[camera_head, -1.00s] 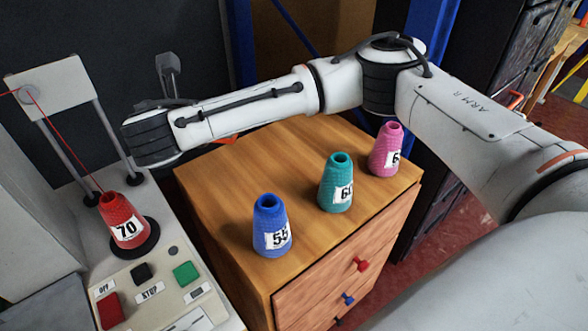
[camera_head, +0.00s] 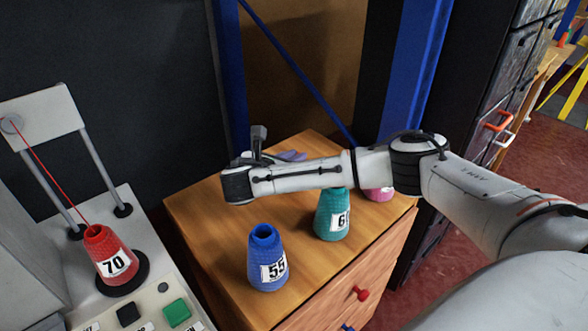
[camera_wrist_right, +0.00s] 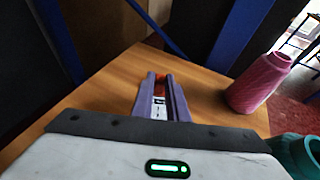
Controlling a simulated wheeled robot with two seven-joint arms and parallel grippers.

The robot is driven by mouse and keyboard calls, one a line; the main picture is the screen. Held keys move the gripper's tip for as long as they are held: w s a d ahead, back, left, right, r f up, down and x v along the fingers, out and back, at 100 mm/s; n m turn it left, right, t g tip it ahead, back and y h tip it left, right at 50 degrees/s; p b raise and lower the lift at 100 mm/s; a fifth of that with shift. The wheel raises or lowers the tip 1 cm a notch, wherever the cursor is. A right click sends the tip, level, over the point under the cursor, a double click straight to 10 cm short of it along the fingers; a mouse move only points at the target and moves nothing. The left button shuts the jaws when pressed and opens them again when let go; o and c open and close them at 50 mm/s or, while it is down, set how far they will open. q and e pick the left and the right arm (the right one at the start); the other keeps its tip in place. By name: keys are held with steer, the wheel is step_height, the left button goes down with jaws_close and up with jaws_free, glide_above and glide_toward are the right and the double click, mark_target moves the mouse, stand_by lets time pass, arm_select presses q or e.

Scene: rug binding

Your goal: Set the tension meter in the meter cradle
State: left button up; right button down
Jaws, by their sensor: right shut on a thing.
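The meter cradle (camera_head: 291,155) is a purple holder on the wooden cabinet top, partly hidden behind my right arm in the head view. In the right wrist view the cradle (camera_wrist_right: 175,100) shows as two purple rails. The tension meter (camera_wrist_right: 160,88), an orange and white piece, shows between these rails; whether it is fully seated I cannot tell. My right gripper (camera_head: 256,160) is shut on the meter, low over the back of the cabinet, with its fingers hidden. My left gripper is not in view.
A blue cone (camera_head: 266,258), a teal cone (camera_head: 332,214) and a pink cone (camera_head: 379,194) stand on the cabinet (camera_head: 205,228). The pink one also shows in the wrist view (camera_wrist_right: 260,82). A red cone (camera_head: 108,256) stands on the machine at left. The cabinet's left front top is clear.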

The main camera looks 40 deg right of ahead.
steer(key=shift+f, duration=1.55)
steer(key=shift+f, duration=0.2)
steer(key=c, duration=1.7)
jaws_free()
steer(key=shift+c, duration=0.2)
steer(key=shift+r, duration=0.1)
